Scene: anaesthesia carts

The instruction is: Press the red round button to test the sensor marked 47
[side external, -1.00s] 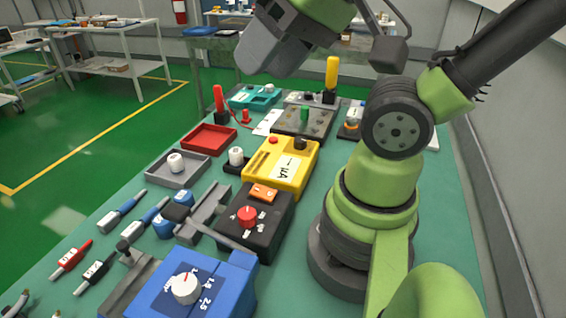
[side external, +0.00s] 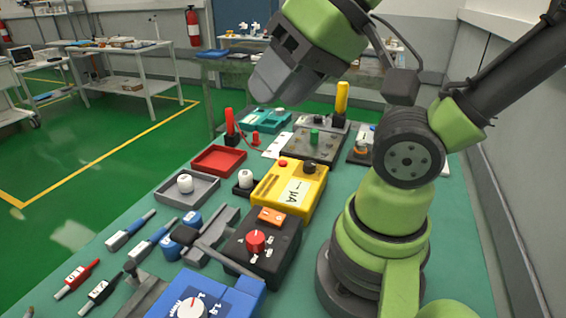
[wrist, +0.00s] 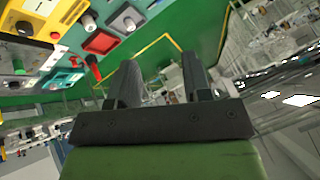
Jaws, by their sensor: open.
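A yellow box (side external: 268,202) with a marked white label stands in the middle of the bench. It carries a small red round button (side external: 283,163) and a dark knob (side external: 310,167). A white round piece on a black base (side external: 246,178) stands left of the box, and a similar white piece (side external: 184,182) stands in a grey tray. I cannot read a 47 on either. My gripper (side external: 264,90) is open and empty, high above the bench beyond the yellow box. In the wrist view its two fingers (wrist: 162,78) are apart, with the yellow box (wrist: 38,10) at upper left.
A black box with a red knob (side external: 256,241) and a blue box with a white dial (side external: 192,308) stand nearer. A red tray (side external: 218,160), an upright red handle (side external: 229,121) and a yellow handle (side external: 342,98) stand farther back. Probe-like pieces lie at the left.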

